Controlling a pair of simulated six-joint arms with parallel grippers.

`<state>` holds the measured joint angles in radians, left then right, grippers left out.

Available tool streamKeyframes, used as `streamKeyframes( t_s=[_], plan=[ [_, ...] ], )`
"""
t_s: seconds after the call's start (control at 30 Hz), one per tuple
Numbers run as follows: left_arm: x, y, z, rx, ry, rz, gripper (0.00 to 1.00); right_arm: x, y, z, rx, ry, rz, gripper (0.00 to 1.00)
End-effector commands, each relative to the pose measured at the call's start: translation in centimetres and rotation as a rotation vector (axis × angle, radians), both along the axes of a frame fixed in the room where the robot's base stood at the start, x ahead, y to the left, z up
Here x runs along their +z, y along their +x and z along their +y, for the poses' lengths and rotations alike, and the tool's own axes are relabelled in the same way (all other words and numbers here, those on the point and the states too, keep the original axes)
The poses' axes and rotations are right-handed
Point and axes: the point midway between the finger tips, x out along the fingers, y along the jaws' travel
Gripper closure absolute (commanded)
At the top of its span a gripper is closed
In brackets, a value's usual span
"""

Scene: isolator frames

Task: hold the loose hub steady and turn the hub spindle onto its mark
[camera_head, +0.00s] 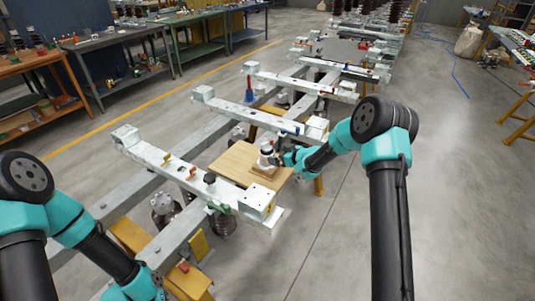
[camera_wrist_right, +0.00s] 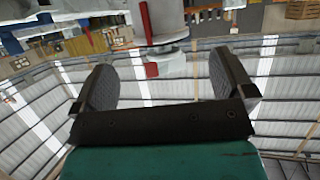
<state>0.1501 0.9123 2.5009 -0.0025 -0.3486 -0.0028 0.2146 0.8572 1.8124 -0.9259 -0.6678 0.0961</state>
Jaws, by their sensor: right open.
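The loose hub (camera_head: 266,155), a small white upright part, stands on a wooden board (camera_head: 234,160) beside the near white frame beam. My right gripper (camera_head: 277,160) is right beside the hub in the head view, coming from the right. In the right wrist view the right gripper (camera_wrist_right: 165,85) is open, its two dark pads wide apart. A pale cylindrical part with a red strip and red tab (camera_wrist_right: 152,70) shows beyond and between the pads; I cannot tell whether either pad touches it. The spindle mark cannot be made out. My left arm reaches the bottom edge, its gripper out of sight.
A yellow trestle (camera_head: 187,282) stands at lower left. Workbenches line the back left. The floor at right of the board is clear.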

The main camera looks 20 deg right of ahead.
Motion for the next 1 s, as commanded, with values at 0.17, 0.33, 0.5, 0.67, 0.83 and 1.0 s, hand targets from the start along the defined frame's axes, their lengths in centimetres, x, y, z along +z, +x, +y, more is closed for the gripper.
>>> streamKeyframes(
  t_s=[0.17, 0.33, 0.5, 0.67, 0.83, 1.0],
  plan=[
    [0.0, 0.0, 0.0, 0.0, 0.0, 0.0, 1.0, -1.2, 2.2, 1.5, 0.001, -0.001, 0.001, 0.0],
    [0.0, 0.0, 0.0, 0.0, 0.0, 0.0, 1.0, -2.1, 4.2, 2.8, 0.002, 0.0, 0.0, 0.0],
    [0.0, 0.0, 0.0, 0.0, 0.0, 0.0, 1.0, -2.8, 5.6, 3.6, 0.001, -0.002, -0.001, 0.0],
    [0.0, 0.0, 0.0, 0.0, 0.0, 0.0, 1.0, -3.0, 6.1, 4.0, 0.0, -0.001, 0.0, 0.0],
    [0.0, 0.0, 0.0, 0.0, 0.0, 0.0, 1.0, -3.0, 6.2, 4.0, 0.0, -0.001, 0.0, 0.0],
    [0.0, 0.0, 0.0, 0.0, 0.0, 0.0, 1.0, -3.0, 6.2, 4.0, 0.0, -0.001, 0.0, 0.08]
  ],
)
